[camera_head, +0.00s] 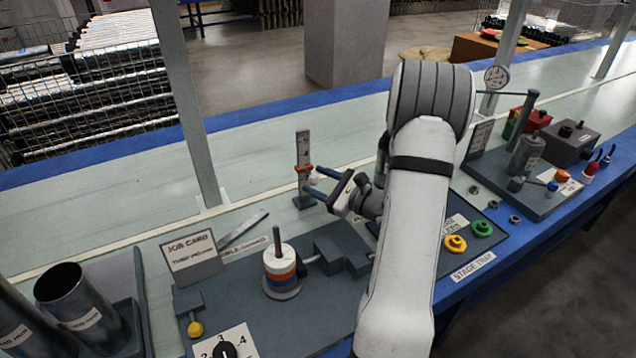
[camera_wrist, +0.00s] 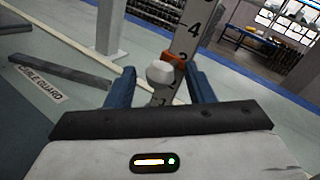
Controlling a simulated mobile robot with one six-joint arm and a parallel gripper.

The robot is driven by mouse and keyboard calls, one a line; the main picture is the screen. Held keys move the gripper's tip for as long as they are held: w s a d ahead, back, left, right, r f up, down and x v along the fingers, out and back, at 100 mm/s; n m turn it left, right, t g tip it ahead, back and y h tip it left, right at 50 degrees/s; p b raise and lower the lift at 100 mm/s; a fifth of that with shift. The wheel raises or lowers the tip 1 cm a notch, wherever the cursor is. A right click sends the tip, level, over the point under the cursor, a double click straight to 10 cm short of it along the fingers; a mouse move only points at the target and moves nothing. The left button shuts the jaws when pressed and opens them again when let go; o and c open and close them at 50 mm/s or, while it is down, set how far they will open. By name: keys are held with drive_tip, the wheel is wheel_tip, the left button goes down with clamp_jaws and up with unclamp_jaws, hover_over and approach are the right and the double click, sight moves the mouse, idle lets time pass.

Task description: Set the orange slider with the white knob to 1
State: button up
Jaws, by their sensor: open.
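The orange slider (camera_head: 304,169) sits partway up an upright numbered scale post (camera_head: 303,148). It also shows in the wrist view (camera_wrist: 175,59). A 4 is readable above the slider in the wrist view; the smaller marks beside and below it are partly hidden. The white faceted knob (camera_wrist: 160,73) sticks out from the slider toward my gripper. My gripper (camera_wrist: 162,82) is open, with one blue finger on each side of the knob and visible gaps to both. In the head view my gripper (camera_head: 313,182) reaches the post from the right.
A peg with stacked rings (camera_head: 280,268) stands in front. The stage tray (camera_head: 447,262) with yellow and green parts is to the right. The pale bench behind the post is clear.

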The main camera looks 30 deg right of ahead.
drive_tip(key=shift+c, duration=0.2)
clamp_jaws()
idle(0.3)
